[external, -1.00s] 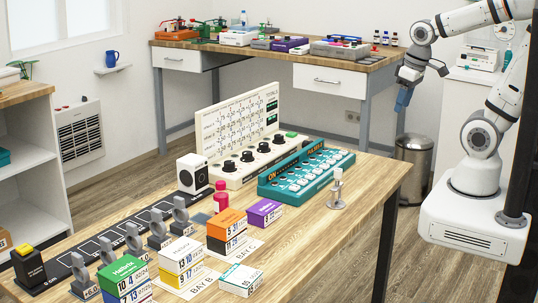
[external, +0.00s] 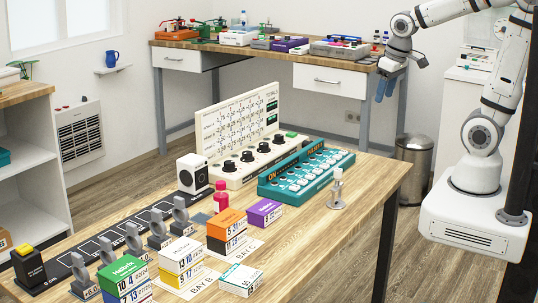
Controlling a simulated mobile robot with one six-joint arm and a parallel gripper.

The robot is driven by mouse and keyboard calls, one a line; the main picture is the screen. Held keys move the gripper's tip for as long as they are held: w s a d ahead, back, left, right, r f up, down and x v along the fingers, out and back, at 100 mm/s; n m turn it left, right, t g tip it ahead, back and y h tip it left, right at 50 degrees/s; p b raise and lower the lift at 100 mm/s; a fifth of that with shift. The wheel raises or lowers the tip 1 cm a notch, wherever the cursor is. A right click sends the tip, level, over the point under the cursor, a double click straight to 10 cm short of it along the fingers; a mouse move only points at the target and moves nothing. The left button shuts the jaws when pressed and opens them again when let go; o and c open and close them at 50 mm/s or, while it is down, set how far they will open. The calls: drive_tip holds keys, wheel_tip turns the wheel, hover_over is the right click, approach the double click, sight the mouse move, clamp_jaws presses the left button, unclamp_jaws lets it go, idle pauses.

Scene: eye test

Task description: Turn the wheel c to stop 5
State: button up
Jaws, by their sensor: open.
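A cream panel (external: 226,184) with an upright board (external: 236,118) of printed grids stands on the wooden table. A row of several black knobs (external: 247,156) runs along its front deck. Their labels are too small to read, so I cannot tell which one is wheel c or where its pointer stands. My gripper (external: 385,91) hangs high at the upper right of the picture, well apart from the knobs. Its two blue fingers point down, are spread, and hold nothing.
A teal switch box (external: 308,173) stands right in front of the cream panel. A white speaker-like box (external: 192,173) is at its left. The table's right end is clear.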

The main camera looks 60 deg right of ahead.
drive_tip(key=w+m+p, duration=0.1)
drive_tip(key=w, duration=1.1)
drive_tip(key=m+t+h+p, duration=0.1)
drive_tip(key=m+h+p, duration=0.1)
drive_tip(key=m+p, duration=0.15)
hover_over(264, 143)
drive_tip(key=s+a, duration=0.2)
drive_tip(key=s, duration=0.1)
wheel_tip(264, 143, down, 17)
drive_tip(key=p+x, duration=0.1)
drive_tip(key=x, duration=0.6)
drive_tip(key=shift+f+p, duration=0.15)
drive_tip(key=shift+p, duration=0.15)
drive_tip(key=c, duration=1)
drive_tip(key=shift+o, duration=0.2)
